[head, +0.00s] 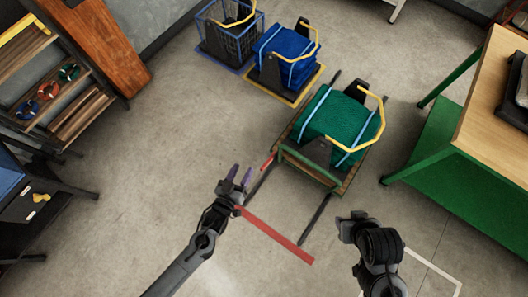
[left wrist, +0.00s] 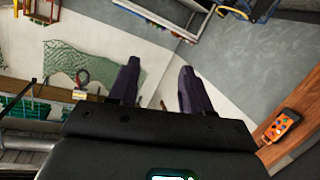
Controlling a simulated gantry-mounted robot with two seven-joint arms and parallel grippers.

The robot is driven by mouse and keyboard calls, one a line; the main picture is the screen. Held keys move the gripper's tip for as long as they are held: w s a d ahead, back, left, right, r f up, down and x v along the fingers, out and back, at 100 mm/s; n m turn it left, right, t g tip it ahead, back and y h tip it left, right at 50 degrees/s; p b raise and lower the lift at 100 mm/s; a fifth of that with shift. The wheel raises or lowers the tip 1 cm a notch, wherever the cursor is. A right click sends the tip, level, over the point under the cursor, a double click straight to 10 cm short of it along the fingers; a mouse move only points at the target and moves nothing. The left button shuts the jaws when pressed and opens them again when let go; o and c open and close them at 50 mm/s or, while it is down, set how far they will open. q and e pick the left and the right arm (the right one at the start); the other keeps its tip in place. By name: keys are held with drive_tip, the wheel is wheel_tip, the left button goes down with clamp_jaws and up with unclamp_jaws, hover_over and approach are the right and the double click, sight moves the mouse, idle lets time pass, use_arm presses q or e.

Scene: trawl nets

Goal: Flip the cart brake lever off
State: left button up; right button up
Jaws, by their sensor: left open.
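The cart (head: 283,151) stands in the middle of the head view, with a green bundle (head: 338,126) strapped on it under a yellow bail. A small red lever (head: 268,161) sticks out at the cart's near left corner; it looks like the brake lever, but its exact setting is too small to tell. My left gripper (head: 240,174) is open and empty, just left of and below the red lever, apart from it. Its two dark purple fingers also show spread in the left wrist view (left wrist: 158,66). My right gripper (head: 346,224) is right of the cart's near end; its fingers are not clear.
Behind the cart stand a blue bundle (head: 285,52) on a pallet and a blue wire crate (head: 228,37). A red floor line (head: 277,236) and dark rails (head: 315,219) lie before the cart. A green-legged workbench (head: 495,105) stands right, shelves (head: 52,85) left.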

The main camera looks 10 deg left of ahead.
use_arm(q)
wheel_tip(320, 180, down, 20)
drive_tip(key=d+m+t+h+b, duration=0.1)
drive_tip(key=m+h+b, duration=0.1)
drive_tip(key=b, duration=1.2)
drive_tip(key=m+h+b, duration=0.2)
drive_tip(key=m+b, duration=0.1)
drive_tip(key=b, duration=2.2)
approach(264, 167)
wheel_tip(264, 167, down, 3)
drive_tip(key=b+x, duration=0.2)
drive_tip(key=x, duration=0.2)
drive_tip(key=b+x, duration=0.2)
drive_tip(key=x, duration=0.2)
drive_tip(key=shift+w+r, duration=0.2)
drive_tip(key=shift+w, duration=0.25)
drive_tip(key=shift+b+x, duration=0.6)
drive_tip(key=shift+x, duration=0.3)
drive_tip(key=shift+r, duration=0.15)
drive_tip(key=shift+c, duration=0.2)
clamp_jaws()
